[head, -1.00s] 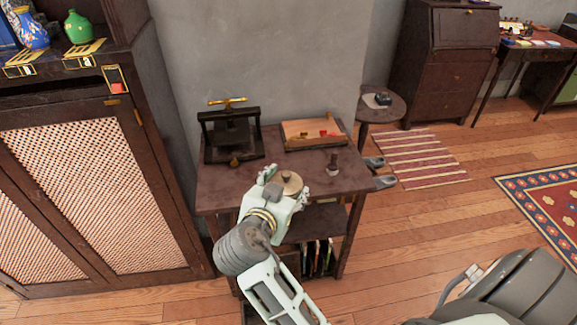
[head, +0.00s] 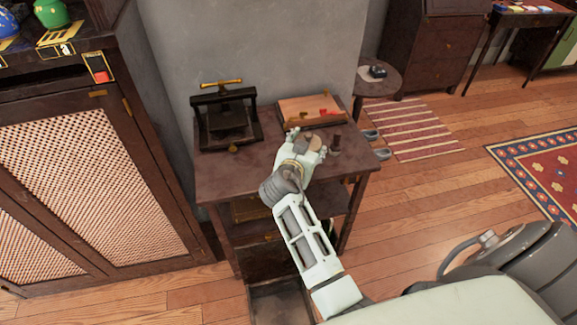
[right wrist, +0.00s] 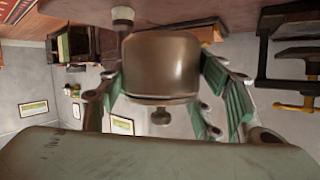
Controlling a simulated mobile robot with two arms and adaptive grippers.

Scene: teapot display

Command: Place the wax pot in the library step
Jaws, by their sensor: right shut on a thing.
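The wax pot (right wrist: 160,68) is a brown, rounded pot with a small knob, large in the right wrist view, which looks upside down. My right gripper (head: 307,145) is shut on it, with green finger pads on both sides. In the head view the pot (head: 312,143) is partly hidden by the fingers. It appears lifted over the back right part of the dark side table (head: 240,180). A brown box-like thing (head: 280,300) stands low in front of the table; I cannot tell whether it is the library step. My left gripper is not in view.
On the table are a black press (head: 228,115), a wooden board (head: 310,108) with red pieces, and a dark-handled stamp (head: 335,145) close to my fingers. A lattice-door cabinet (head: 80,190) stands left. Open wooden floor (head: 430,190) lies right.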

